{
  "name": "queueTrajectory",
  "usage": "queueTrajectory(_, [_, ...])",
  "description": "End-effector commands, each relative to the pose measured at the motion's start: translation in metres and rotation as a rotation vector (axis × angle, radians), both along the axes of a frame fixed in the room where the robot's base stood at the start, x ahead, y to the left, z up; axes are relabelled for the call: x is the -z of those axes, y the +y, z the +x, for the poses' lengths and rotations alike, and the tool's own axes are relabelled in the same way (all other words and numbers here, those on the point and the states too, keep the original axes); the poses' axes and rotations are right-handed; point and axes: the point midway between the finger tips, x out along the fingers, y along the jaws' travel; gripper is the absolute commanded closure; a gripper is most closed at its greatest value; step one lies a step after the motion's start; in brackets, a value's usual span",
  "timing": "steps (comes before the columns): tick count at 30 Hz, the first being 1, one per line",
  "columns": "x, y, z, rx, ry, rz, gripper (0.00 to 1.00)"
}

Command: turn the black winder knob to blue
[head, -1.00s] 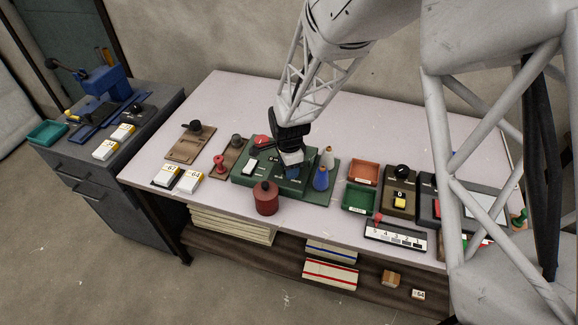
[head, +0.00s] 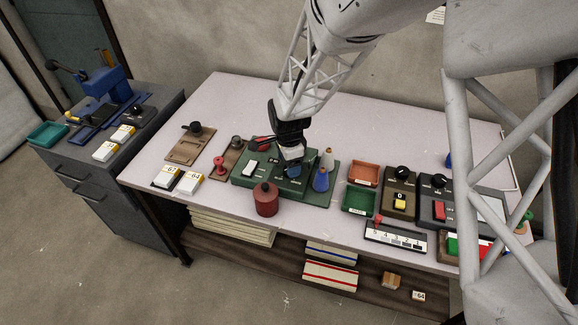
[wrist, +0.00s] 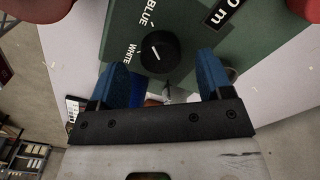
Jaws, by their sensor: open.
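The green winder (head: 243,179) stands at the front middle of the table. In the wrist view, its black knob (wrist: 159,53) has a white pointer line, with the printed words BLUE and WHITE on the green panel (wrist: 190,25) to its upper left and left. I cannot tell exactly which word the line marks. My gripper (wrist: 163,60) is open, its two blue fingers on either side of the knob with visible gaps. In the head view, my gripper (head: 292,170) is low over the winder and hides the knob.
A blue cone (head: 321,179) and a pale cone (head: 327,157) stand close right of my gripper. A red lidded pot (head: 265,199) stands in front of the winder. Orange (head: 377,174) and green (head: 346,204) trays lie to the right. The back of the table is clear.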

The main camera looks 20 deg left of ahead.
Motion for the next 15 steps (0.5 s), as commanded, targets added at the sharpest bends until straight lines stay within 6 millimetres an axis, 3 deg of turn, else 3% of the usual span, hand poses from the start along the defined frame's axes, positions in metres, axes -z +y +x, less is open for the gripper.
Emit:
queueTrajectory(9, [-0.04, 0.0, 0.0, 0.0, -0.002, 0.001, 0.27])
queueTrajectory(15, [-0.05, 0.0, 0.0, 0.0, 0.0, 0.0, 0.27])
